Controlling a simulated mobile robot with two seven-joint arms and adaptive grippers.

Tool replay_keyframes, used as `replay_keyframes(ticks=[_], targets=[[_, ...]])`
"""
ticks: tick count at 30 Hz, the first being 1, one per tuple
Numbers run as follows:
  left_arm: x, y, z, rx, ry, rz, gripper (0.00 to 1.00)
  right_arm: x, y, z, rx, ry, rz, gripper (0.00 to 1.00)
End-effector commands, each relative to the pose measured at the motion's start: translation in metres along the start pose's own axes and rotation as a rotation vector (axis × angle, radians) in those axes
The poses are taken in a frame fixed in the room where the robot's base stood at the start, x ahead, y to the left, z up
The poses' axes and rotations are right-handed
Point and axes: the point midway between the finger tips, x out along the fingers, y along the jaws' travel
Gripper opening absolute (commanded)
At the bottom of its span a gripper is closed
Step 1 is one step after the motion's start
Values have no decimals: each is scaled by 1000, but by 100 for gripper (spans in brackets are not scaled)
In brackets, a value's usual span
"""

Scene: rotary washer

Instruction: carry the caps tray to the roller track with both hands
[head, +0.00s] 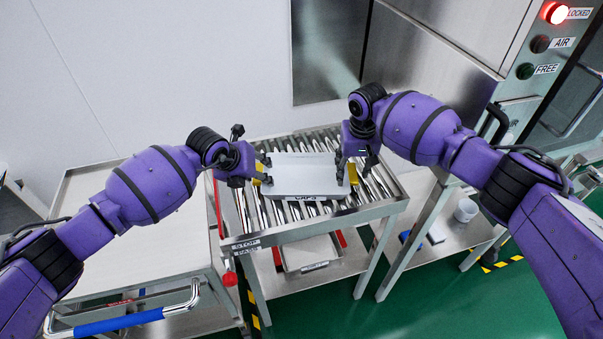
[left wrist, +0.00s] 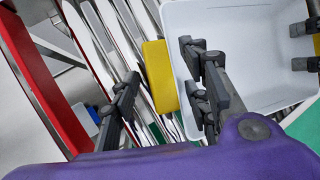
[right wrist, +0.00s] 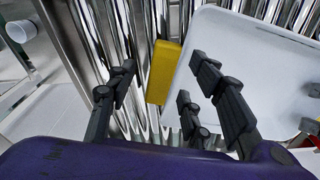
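The caps tray (head: 305,176) is a shallow pale grey tray with a "CAPS" label at its front and a yellow handle at each side. It sits on the metal rollers of the roller track (head: 372,190). My left gripper (head: 262,172) is at its left side; in the left wrist view the open fingers stand apart on either side of the left yellow handle (left wrist: 160,77). My right gripper (head: 357,168) is at its right side, with open fingers apart on either side of the right yellow handle (right wrist: 163,72). Neither gripper is visibly closed on a handle.
A steel cart (head: 115,245) with a blue push handle (head: 118,322) stands at the left. A red lever (head: 229,279) is near the track's "STOP/PASS" label. Another tray (head: 309,254) is on the shelf below. A panel at upper right has a lit red "LOCKED" lamp (head: 555,13).

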Motion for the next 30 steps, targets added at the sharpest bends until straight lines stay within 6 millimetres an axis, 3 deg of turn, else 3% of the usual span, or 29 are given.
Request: replay_keyframes(ticks=[14, 17, 30], targets=[[-4, -4, 0, 1, -1, -7, 43, -1, -4, 0, -4, 1, -7, 47], [-15, -4, 1, 1, -3, -9, 43, -1, -4, 0, -4, 1, -7, 47], [-101, -2, 0, 2, -1, -6, 43, -1, -4, 0, -4, 1, -7, 47]])
